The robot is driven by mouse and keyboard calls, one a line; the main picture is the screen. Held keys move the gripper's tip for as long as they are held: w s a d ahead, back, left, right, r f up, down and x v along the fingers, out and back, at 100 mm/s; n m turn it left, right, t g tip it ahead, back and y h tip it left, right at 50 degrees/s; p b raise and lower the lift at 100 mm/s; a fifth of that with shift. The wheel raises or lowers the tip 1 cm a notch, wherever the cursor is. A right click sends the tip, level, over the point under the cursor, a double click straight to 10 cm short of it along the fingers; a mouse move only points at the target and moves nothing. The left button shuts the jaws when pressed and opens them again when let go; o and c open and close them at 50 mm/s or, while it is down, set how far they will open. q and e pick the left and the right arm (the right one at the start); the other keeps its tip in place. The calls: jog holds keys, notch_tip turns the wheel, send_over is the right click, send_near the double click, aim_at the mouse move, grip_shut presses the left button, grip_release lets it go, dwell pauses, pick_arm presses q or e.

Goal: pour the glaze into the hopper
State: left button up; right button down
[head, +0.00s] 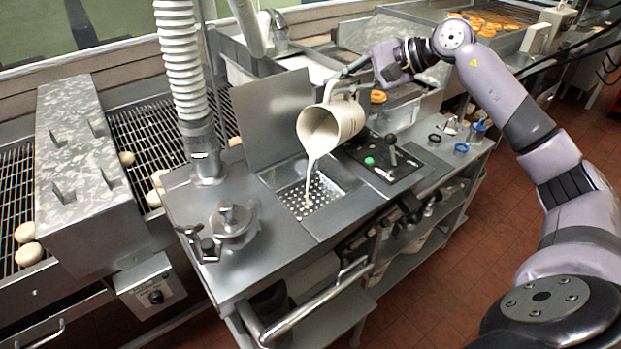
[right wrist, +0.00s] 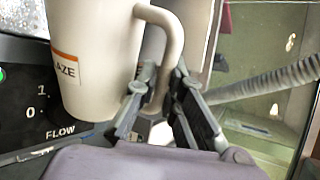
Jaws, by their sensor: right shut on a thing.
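A cream-coloured pitcher (head: 340,121) is tilted with its mouth to the left and down. A pale stream of glaze (head: 312,172) runs from its lip down to the perforated hopper plate (head: 326,196) sunk in the steel counter. My right gripper (head: 352,84) is shut on the pitcher's handle, at the pitcher's upper right. In the right wrist view the pitcher (right wrist: 92,50) shows part of a label ending in "AZE", and the fingers (right wrist: 160,105) are around the handle. My left gripper is not in view.
A raised steel lid (head: 270,115) stands behind the hopper. A black control panel (head: 385,160) with a green button and a lever lies right of it. A ribbed hose (head: 180,60) rises at the left. Conveyors with dough pieces (head: 28,254) run further left.

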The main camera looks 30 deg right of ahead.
aim_at(327, 92)
jog(key=shift+s+a+r+n+h+b, duration=0.1)
jog(key=shift+s+a+n+h+b, duration=0.25)
jog(key=shift+a, duration=0.35)
dwell(1.1)
jog(key=shift+s+a+n+t+h+b, duration=0.2)
jog(key=shift+a+n+h+b, duration=0.1)
jog(key=shift+a+b, duration=0.2)
jog(key=shift+s+a+n+t+h+b, duration=0.1)
jog(key=shift+s+a+n+h+b, duration=0.15)
jog(key=shift+a+b, duration=0.2)
dwell(0.9)
jog(key=shift+s+a+r+n+t+h, duration=0.15)
jog(key=shift+s+a+r+n+h, duration=0.1)
jog(key=shift+a, duration=0.3)
jog(key=shift+s+a+r+n+t+h, duration=0.15)
jog(key=shift+s+a+n+h, duration=0.1)
jog(key=shift+a, duration=0.25)
jog(key=shift+s+a+r+n+h+p, duration=0.1)
jog(key=shift+s+a+n+h+p, duration=0.1)
jog(key=shift+a, duration=0.25)
jog(key=shift+s+a+r+n+h+p, duration=0.1)
jog(key=shift+s+a, duration=0.05)
jog(key=shift+a, duration=0.25)
jog(key=s+a+f+n+t+h+b, duration=0.1)
jog(key=s+a+n+t+h+b, duration=0.2)
jog(key=a, duration=0.6)
jog(key=shift+s+a+f+n+h+b, duration=0.25)
jog(key=shift+s+n+h+b, duration=0.15)
jog(key=shift+s+n+b, duration=0.5)
